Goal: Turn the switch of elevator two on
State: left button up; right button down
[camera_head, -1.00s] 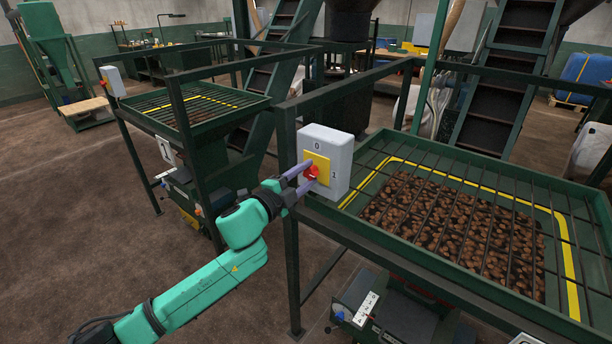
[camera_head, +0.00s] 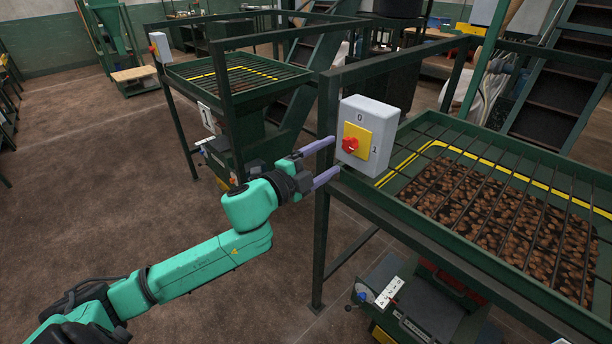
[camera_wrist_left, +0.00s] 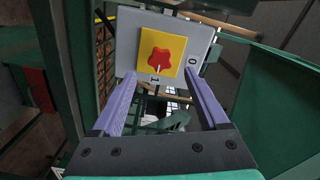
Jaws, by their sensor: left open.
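The near switch box (camera_head: 370,119) is a grey-white box on the green frame's corner post, with a yellow plate and a red knob (camera_head: 350,145). It carries a 0 at the top and a 1 at the right. In the left wrist view the red star-shaped knob (camera_wrist_left: 161,61) has a white mark pointing toward the 1. My left gripper (camera_head: 335,155) is open and empty just left of the knob, its two purple fingers apart and clear of it. My right gripper is not in view.
The near green hopper (camera_head: 422,222) has a grate over brown lumps. A second hopper (camera_head: 176,77) marked 1 stands behind left with its own switch box (camera_head: 160,46). Green posts and rails (camera_head: 322,210) stand close to my gripper. The brown floor at left is clear.

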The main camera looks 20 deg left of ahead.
pick_arm(q)
jog(key=b+v, duration=0.1)
jog(key=v, duration=0.7)
jog(key=shift+b, duration=0.4)
